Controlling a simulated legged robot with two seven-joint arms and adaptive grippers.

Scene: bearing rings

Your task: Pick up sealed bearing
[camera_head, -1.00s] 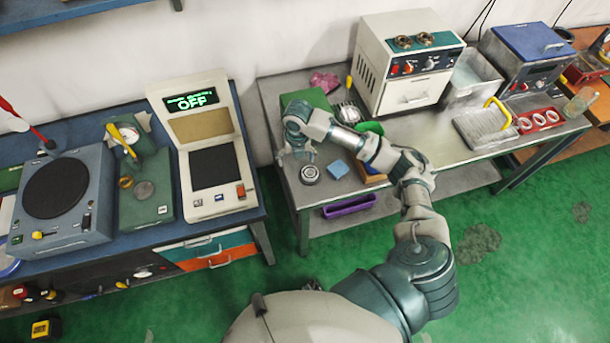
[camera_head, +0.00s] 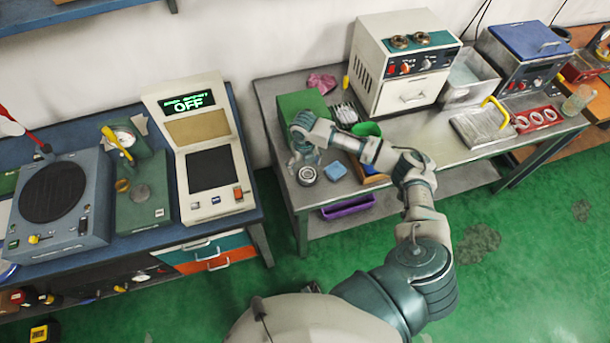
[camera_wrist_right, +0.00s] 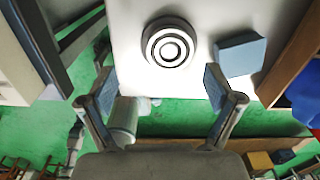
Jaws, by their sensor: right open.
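The sealed bearing (camera_head: 307,175) is a small round part with dark and light rings, lying flat on the grey metal table (camera_head: 448,142) near its front left corner. In the right wrist view the bearing (camera_wrist_right: 170,43) shows as concentric rings, beyond the fingertips and roughly between them. My right gripper (camera_head: 301,157) is over the table just behind the bearing in the head view, partly hidden by its own wrist. In the wrist view its two fingers (camera_wrist_right: 160,88) are apart with nothing between them. My left gripper is not in view.
A blue block (camera_head: 335,171) lies close to the right of the bearing. A green box (camera_head: 303,104), a green bowl (camera_head: 366,129) and a wooden tray (camera_head: 374,178) are nearby. A purple bin (camera_head: 347,207) sits below. An oven-like machine (camera_head: 404,65) stands behind.

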